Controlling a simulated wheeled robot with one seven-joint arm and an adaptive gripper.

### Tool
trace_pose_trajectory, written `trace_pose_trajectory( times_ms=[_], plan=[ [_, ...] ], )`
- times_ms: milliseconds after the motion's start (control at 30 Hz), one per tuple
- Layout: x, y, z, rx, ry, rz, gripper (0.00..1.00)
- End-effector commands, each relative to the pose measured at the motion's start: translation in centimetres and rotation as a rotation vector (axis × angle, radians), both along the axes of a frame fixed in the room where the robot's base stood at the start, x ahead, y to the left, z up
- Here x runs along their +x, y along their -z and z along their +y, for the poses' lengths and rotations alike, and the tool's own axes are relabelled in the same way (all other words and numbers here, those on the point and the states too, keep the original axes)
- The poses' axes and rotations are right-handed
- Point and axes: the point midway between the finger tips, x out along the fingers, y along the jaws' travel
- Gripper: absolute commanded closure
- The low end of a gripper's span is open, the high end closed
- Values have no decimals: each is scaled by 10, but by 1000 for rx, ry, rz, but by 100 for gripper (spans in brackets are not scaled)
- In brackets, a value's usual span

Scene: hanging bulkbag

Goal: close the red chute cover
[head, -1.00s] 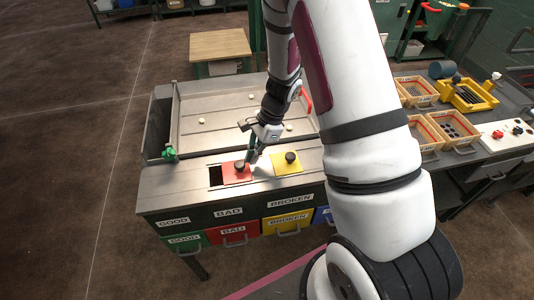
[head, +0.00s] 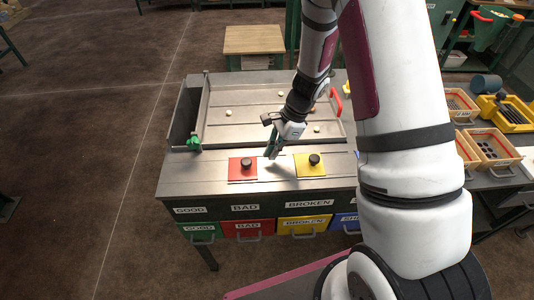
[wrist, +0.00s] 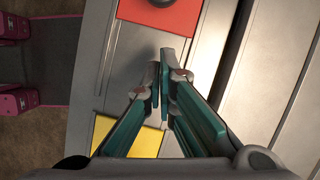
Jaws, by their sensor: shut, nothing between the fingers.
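The red chute cover (head: 242,170) is a flat square plate with a black knob (head: 246,163) on the sorting bench top. It lies over its chute, and no dark opening shows beside it. My gripper (head: 270,153) is shut and empty, just right of the red cover, between it and the yellow cover (head: 312,170). In the wrist view the fingertips (wrist: 163,82) point down over bare grey metal. The red cover (wrist: 160,14) shows at the top there, apart from the fingers, and part of the yellow cover (wrist: 146,144) shows below.
The bench (head: 180,178) has a shallow tray (head: 240,132) behind the covers with several small pale pieces. A green clamp-like part (head: 194,142) sits at the left. Labelled bins, including a red one (head: 247,229), hang in front. Yellow and tan trays (head: 489,146) stand at the right.

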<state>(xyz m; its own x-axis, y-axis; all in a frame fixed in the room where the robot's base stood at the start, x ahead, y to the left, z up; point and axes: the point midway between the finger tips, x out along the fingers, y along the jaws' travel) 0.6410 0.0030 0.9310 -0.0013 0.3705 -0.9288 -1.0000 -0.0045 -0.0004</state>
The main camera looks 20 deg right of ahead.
Motion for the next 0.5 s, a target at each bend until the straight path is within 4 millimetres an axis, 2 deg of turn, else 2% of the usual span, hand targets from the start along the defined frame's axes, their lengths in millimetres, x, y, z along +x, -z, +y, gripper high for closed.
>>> trace_pose_trajectory(
  times_ms=[300, 500],
  plan=[
    [2, -62, -27, -2, 0, -4, 100],
    [1, -85, -37, -2, 0, -3, 100]
  ],
)
